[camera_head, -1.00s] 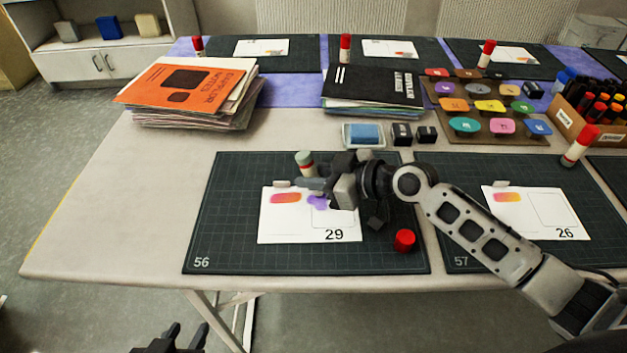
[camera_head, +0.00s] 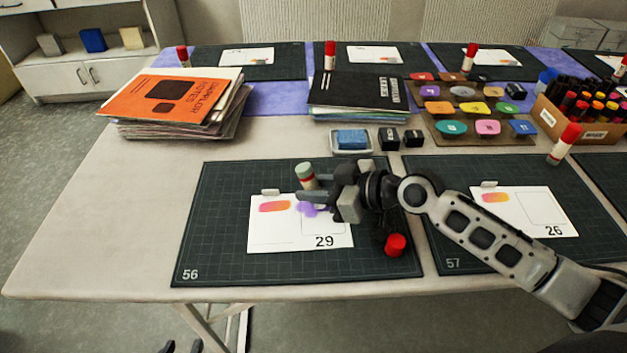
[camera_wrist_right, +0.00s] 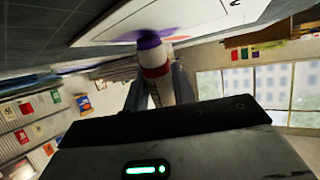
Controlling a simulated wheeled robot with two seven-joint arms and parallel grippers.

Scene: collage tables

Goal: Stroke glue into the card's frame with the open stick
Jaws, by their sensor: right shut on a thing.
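The white card 29 (camera_head: 275,236) lies on the dark cutting mat 56 (camera_head: 205,235). It bears an orange-pink patch at left and an outlined frame at right, partly hidden by my right gripper. My right gripper (camera_head: 325,195) is shut on the open glue stick (camera_head: 305,171), which is slightly tilted with its purple end down. Purple glue (camera_head: 306,209) shows at the frame's upper left. In the right wrist view the stick's purple tip (camera_wrist_right: 149,41) meets or nearly meets the card (camera_wrist_right: 195,18). The red cap (camera_head: 396,245) lies on the mat. My left gripper (camera_head: 182,347) is open and empty, low in the picture.
Card 26 (camera_head: 512,220) lies on the mat to the right, with a capped glue stick (camera_head: 564,145) behind it. A blue pad (camera_head: 351,140), dark blocks, books (camera_head: 175,105) and a tray of coloured stamps stand behind. The table's left part is clear.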

